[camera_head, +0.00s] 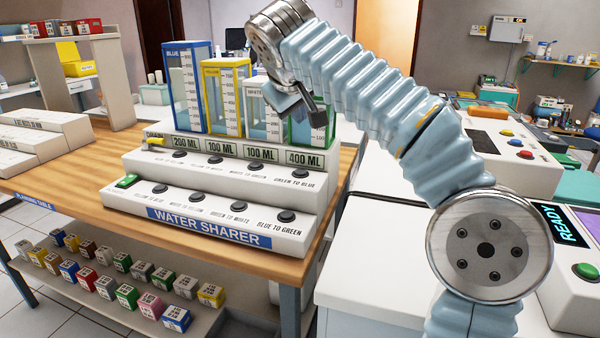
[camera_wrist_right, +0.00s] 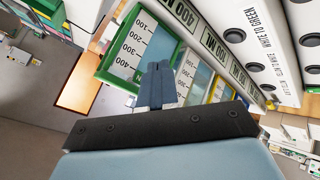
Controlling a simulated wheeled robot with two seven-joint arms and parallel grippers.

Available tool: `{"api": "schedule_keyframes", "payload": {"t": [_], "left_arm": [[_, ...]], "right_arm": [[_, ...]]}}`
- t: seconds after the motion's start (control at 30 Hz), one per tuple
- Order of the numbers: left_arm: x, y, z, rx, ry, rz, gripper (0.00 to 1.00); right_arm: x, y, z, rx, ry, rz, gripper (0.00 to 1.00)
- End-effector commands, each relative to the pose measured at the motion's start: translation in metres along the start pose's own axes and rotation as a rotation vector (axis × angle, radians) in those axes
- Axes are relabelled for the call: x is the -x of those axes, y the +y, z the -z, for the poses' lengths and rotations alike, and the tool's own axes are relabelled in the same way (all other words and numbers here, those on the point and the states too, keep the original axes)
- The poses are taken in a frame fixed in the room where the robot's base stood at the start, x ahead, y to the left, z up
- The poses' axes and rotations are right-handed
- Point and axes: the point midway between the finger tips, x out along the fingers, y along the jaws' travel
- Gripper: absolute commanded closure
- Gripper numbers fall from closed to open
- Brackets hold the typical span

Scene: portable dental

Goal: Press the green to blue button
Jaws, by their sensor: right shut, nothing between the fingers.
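The green to blue button (camera_head: 300,172) is a dark round button at the right end of the upper step of the white water sharer (camera_head: 213,228), just above its printed label. My right gripper (camera_head: 314,115) hangs above that end of the machine, in front of the green-framed container (camera_head: 325,128). It is apart from the button. In the right wrist view its fingers (camera_wrist_right: 158,83) are together and empty, over the green container. That view shows the "white to green" button (camera_wrist_right: 234,35); I do not make out the green to blue button there. My left gripper is not in view.
Blue (camera_head: 187,90), yellow and white containers stand behind the buttons. The machine sits on a wooden table (camera_head: 65,175). Several small colored boxes lie on the shelf below. A white machine with a "READY" display (camera_head: 563,227) stands at the right.

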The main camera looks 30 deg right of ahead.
Motion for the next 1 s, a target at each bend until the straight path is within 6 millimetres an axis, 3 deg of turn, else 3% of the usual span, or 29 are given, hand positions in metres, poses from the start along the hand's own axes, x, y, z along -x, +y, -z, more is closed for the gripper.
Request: {"api": "schedule_keyframes", "payload": {"t": [0.57,0.87,1.0], "left_arm": [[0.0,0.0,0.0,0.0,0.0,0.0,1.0],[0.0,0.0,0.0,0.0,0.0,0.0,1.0],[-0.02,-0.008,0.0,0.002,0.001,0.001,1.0]], "right_arm": [[-0.003,0.001,-0.003,0.022,-0.005,-0.007,1.0],[-0.027,-0.017,-0.022,0.025,-0.007,-0.007,1.0],[-0.046,-0.03,-0.035,0.021,-0.005,-0.006,1.0]]}}
